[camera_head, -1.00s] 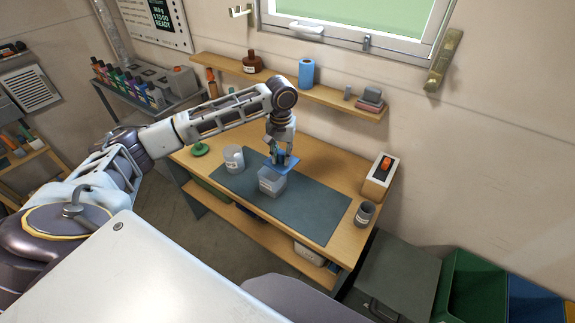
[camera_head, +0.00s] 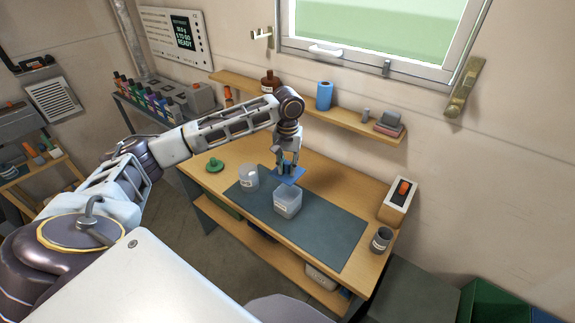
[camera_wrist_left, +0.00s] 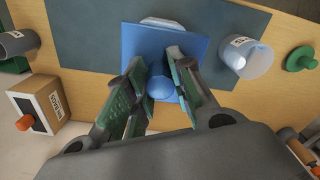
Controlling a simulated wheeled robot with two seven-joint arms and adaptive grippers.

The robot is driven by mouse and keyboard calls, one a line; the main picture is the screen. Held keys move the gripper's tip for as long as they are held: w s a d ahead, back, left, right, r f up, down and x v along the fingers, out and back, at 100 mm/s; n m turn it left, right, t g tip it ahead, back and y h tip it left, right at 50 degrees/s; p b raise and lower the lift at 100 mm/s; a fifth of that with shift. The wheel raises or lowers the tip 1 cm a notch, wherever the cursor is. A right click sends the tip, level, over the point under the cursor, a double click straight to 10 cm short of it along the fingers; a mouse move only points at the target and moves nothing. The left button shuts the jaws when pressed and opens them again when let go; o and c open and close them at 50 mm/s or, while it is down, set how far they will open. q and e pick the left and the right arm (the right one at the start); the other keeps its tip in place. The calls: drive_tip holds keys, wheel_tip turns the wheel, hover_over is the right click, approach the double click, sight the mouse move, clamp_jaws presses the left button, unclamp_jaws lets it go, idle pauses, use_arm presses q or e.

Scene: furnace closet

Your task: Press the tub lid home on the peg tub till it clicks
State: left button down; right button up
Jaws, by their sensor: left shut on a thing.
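The peg tub (camera_head: 288,203), a clear square tub with a white label, stands open on the grey-green mat (camera_head: 328,232). The tub lid (camera_head: 291,178) is a flat blue square with a round knob. My left gripper (camera_head: 287,168) is shut on it and holds it above and behind the tub's far rim, not seated on it. In the left wrist view the lid (camera_wrist_left: 135,45) is between me and the tub, its knob (camera_wrist_left: 160,88) between my fingers (camera_wrist_left: 158,86). Only a pale edge of the tub (camera_wrist_left: 165,21) shows past the lid. My right gripper is out of view.
A round clear tub (camera_head: 249,178) and a green knobbed lid (camera_head: 213,166) are left of the peg tub. A grey cup (camera_head: 381,239) and a box with an orange-red switch (camera_head: 398,200) stand at the right end. A wall shelf (camera_head: 350,122) is behind the arm.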

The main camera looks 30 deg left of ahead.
use_arm(q)
drive_tip(key=shift+f, duration=3.85)
drive_tip(key=shift+f, duration=1.1)
drive_tip(key=c, duration=1.2)
unclamp_jaws()
drive_tip(key=shift+o, duration=0.2)
drive_tip(key=shift+r, duration=0.15)
drive_tip(key=shift+r, duration=3.9)
